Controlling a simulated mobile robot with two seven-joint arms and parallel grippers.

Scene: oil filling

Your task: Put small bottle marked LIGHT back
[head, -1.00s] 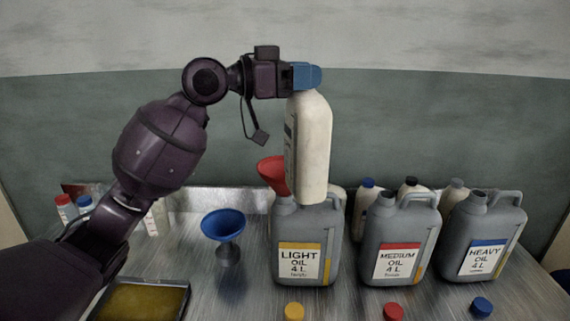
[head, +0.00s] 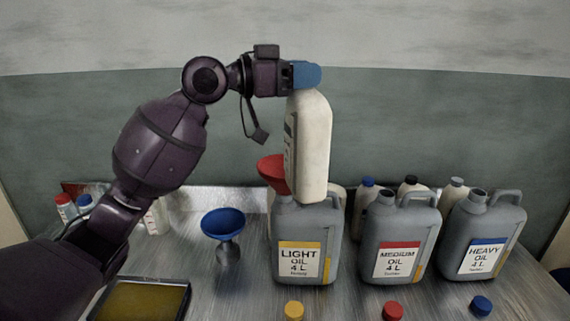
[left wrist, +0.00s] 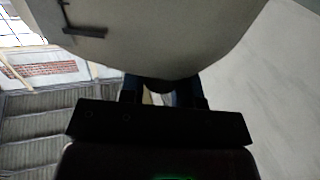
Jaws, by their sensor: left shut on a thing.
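My left gripper (head: 306,75), with blue fingers, is shut on a white bottle (head: 313,145). The bottle is held in the air, roughly upright, with its lower end just above or behind the LIGHT OIL can; whether they touch I cannot tell. Its label is turned to the left and unreadable. The bottle's pale body (left wrist: 165,35) fills the top of the left wrist view. The grey LIGHT OIL can (head: 307,245) stands below it, with a red funnel (head: 271,170) at its top left. My right gripper is not in view.
Grey MEDIUM OIL (head: 397,240) and HEAVY OIL (head: 483,240) cans stand to the right, with small bottles behind. A blue funnel (head: 223,224) stands left. Yellow, red and blue caps lie in front. A tray (head: 145,300) is at front left.

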